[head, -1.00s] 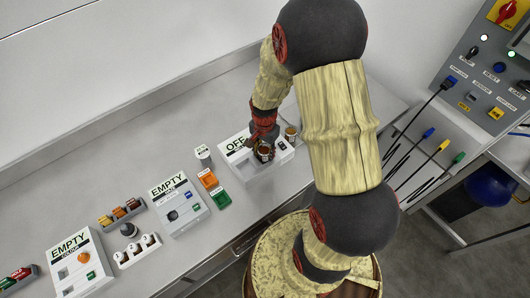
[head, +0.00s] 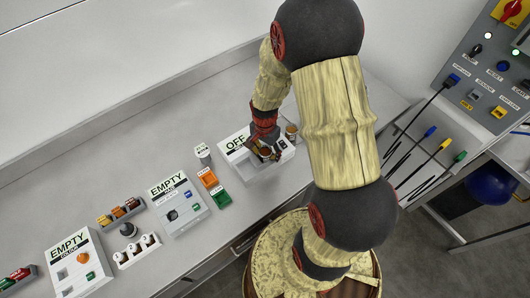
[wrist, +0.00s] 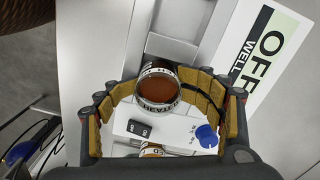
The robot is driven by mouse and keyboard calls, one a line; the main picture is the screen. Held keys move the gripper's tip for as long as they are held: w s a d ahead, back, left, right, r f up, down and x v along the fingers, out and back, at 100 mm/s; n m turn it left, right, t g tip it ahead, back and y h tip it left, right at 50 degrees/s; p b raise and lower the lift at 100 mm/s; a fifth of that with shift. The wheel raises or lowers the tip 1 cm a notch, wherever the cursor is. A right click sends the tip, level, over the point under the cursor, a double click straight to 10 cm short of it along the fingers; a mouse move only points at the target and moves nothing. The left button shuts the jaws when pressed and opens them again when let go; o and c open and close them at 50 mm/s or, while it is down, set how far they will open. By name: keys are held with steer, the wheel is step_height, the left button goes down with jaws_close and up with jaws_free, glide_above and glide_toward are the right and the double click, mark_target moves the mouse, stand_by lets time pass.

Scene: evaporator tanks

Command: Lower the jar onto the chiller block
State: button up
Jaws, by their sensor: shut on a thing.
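My gripper (head: 266,150) is shut around a jar (wrist: 160,88) with brown contents and a lettered white label. The jar sits between the fingertips in the wrist view (wrist: 162,86); in the head view the fingers mostly hide it. The white block (head: 252,174), with an "OFF" panel also showing at the upper right in the wrist view (wrist: 268,50), is under the gripper. I cannot tell whether the jar's bottom touches the block.
A second jar (head: 292,132) stands at the block's right end, near my gripper. A blue knob (wrist: 206,136) and a dark switch (wrist: 138,128) are on the block. Orange (head: 208,178) and green (head: 220,198) pieces stand left. The counter behind is clear.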

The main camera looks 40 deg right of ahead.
steer(key=shift+s, duration=0.1)
step_height(320, 180, up, 12)
stand_by(0.5)
stand_by(0.5)
steer(key=s+a+r+n+t+b, duration=0.2)
steer(key=s+a+r+n+b, duration=0.1)
steer(key=s+a+r+n, duration=0.3)
steer(key=s+a+r+n+t+b, duration=0.3)
steer(key=s+a+r+n, duration=0.3)
steer(key=r, duration=0.4)
steer(key=shift+n+t+b, duration=0.3)
steer(key=shift+n+b, duration=0.05)
steer(key=shift+n, duration=0.55)
